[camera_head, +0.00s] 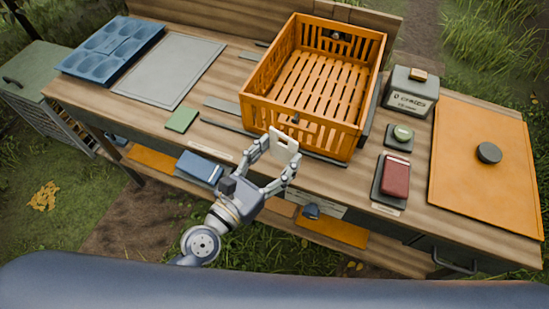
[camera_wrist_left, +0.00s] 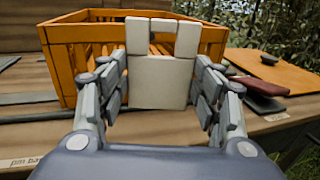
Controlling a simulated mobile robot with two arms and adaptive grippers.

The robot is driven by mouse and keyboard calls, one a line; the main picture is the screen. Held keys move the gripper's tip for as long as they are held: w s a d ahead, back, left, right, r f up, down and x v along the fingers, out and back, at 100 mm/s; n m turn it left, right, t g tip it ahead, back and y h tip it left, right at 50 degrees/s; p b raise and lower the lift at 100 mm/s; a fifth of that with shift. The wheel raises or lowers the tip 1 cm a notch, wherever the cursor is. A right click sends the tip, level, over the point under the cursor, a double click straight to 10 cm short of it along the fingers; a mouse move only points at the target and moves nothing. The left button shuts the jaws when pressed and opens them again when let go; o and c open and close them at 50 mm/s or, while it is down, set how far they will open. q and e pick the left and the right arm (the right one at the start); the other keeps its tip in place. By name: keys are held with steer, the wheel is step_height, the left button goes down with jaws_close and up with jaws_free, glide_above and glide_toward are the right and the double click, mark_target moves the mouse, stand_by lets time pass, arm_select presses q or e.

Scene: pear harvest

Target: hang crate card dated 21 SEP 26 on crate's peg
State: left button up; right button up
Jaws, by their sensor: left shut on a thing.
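My left gripper (camera_head: 279,150) is shut on a pale crate card (camera_head: 286,148) and holds it upright in front of the orange crate's (camera_head: 256,110) near wall. In the left wrist view the card (camera_wrist_left: 160,85) sits between the fingers, with an opening in its upper part through which orange slats show. No date can be read on it. A small dark peg (camera_head: 295,118) shows on the crate's near wall, just above and beyond the card; I cannot tell whether they touch. My right gripper is not in view.
The wooden bench holds a blue moulded tray (camera_head: 112,45), a grey mat (camera_head: 170,70) and a green square (camera_head: 182,119) on the left. On the right are a labelled grey box (camera_head: 411,95), a green round item (camera_head: 403,134), a red block (camera_head: 395,179) and an orange board (camera_head: 475,200).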

arm_select(q)
steer(key=w+d, duration=0.2)
steer(key=w, duration=0.5)
steer(key=shift+d+f, duration=0.15)
steer(key=shift+f, duration=0.25)
stand_by(0.4)
stand_by(0.4)
steer(key=o, duration=1)
steer(key=shift+o, duration=0.2)
steer(key=shift+s, duration=0.1)
steer(key=v, duration=1.1)
steer(key=shift+s+a, duration=0.25)
steer(key=shift+s, duration=0.1)
steer(key=shift+d, duration=0.1)
